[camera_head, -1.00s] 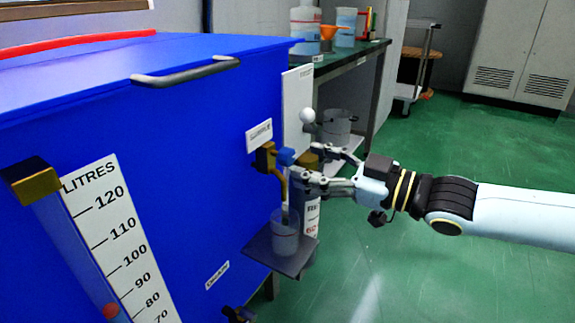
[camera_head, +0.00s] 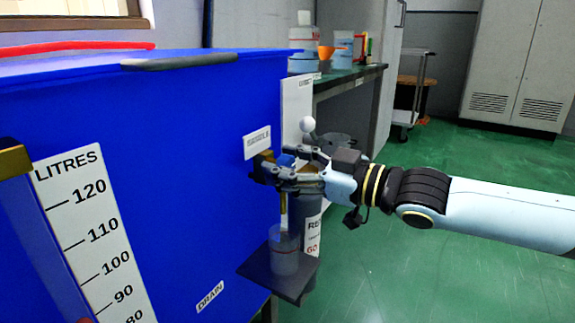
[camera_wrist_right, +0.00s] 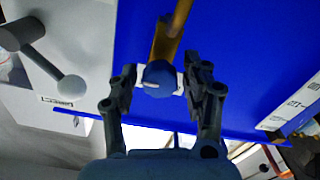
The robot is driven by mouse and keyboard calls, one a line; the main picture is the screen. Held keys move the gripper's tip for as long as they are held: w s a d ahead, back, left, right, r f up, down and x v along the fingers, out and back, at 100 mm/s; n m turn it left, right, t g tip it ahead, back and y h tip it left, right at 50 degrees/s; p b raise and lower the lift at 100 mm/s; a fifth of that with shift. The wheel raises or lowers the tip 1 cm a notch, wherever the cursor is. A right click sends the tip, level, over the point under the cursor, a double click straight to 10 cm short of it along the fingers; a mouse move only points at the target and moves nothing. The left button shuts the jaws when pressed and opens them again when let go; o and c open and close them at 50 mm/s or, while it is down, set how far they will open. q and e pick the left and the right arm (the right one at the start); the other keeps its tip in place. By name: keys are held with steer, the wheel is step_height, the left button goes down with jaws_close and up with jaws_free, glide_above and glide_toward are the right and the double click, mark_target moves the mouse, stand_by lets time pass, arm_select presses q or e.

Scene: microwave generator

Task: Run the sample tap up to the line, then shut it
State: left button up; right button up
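The sample tap has a blue knob (camera_head: 286,160) and a brass body (camera_head: 263,168) on the front of the blue tank (camera_head: 190,150). In the right wrist view the round blue knob (camera_wrist_right: 160,78) lies between my right gripper's fingers. My right gripper (camera_wrist_right: 160,85) is open around it, with a finger on each side; contact is not clear. In the head view, my right gripper (camera_head: 296,170) partly covers the tap. A clear beaker (camera_head: 285,255) stands upright below the spout on a dark shelf (camera_head: 262,277). Its liquid level and line are too small to tell. My left gripper is not in view.
A litre scale (camera_head: 95,235) is on the tank's front, with a DRAIN label (camera_head: 210,296) lower down. A white ball-topped lever (camera_head: 307,125) stands just behind the tap. A cylinder (camera_head: 312,240) stands behind the beaker shelf. A bench (camera_head: 350,78) holds bottles.

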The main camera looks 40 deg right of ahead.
jaws_close()
steer(key=n, duration=0.2)
steer(key=shift+n, duration=1.3)
steer(key=shift+c, duration=0.3)
jaws_free()
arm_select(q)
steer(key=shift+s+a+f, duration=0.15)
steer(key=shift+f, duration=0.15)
arm_select(e)
steer(key=o, duration=0.3)
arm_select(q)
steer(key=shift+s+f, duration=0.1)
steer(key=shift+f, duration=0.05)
